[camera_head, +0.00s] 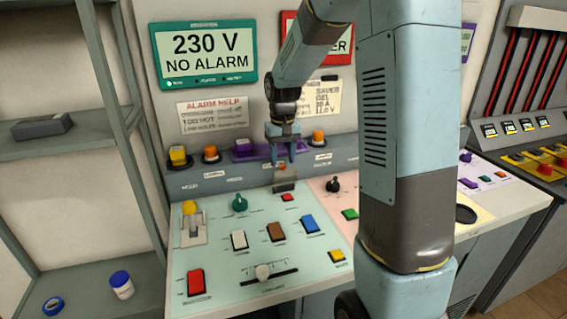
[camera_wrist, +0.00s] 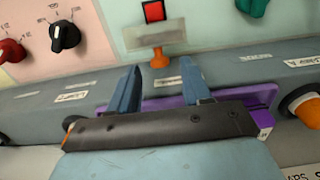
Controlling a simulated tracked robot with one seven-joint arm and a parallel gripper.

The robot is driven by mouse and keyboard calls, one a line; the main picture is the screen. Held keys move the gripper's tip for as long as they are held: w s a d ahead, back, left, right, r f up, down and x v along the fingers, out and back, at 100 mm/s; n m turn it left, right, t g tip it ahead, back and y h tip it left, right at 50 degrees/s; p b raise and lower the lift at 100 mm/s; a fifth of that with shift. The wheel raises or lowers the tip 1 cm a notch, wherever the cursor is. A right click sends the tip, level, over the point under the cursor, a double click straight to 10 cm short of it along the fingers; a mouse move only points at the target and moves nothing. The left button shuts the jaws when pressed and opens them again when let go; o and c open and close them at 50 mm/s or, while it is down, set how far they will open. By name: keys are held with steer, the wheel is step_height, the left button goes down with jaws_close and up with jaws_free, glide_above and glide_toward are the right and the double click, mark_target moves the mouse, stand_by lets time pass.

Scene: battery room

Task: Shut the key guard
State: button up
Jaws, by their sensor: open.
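My gripper (camera_head: 283,158) is open and empty, pointing down at the ledge behind the sloping desk. In the wrist view my gripper (camera_wrist: 160,70) has its two blue-grey fingers spread apart. A purple part (camera_head: 242,151) sits on the ledge behind the fingers; the wrist view shows its purple edge (camera_wrist: 235,97), largely covered by my gripper. An orange knob (camera_wrist: 159,59) stands between and just beyond the fingertips, with a translucent grey plate (camera_wrist: 155,35) beside it. The plate also shows in the head view (camera_head: 284,186). I cannot tell which of these parts is the key guard.
Yellow (camera_head: 178,156) and orange (camera_head: 211,153) buttons stand on the ledge left of my gripper, another orange button (camera_head: 318,137) to its right. The desk carries a teal knob (camera_head: 240,203), coloured rockers and a slider (camera_head: 263,272).

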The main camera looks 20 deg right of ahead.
steer(key=shift+f, duration=1.15)
steer(key=shift+c, duration=0.2)
jaws_close()
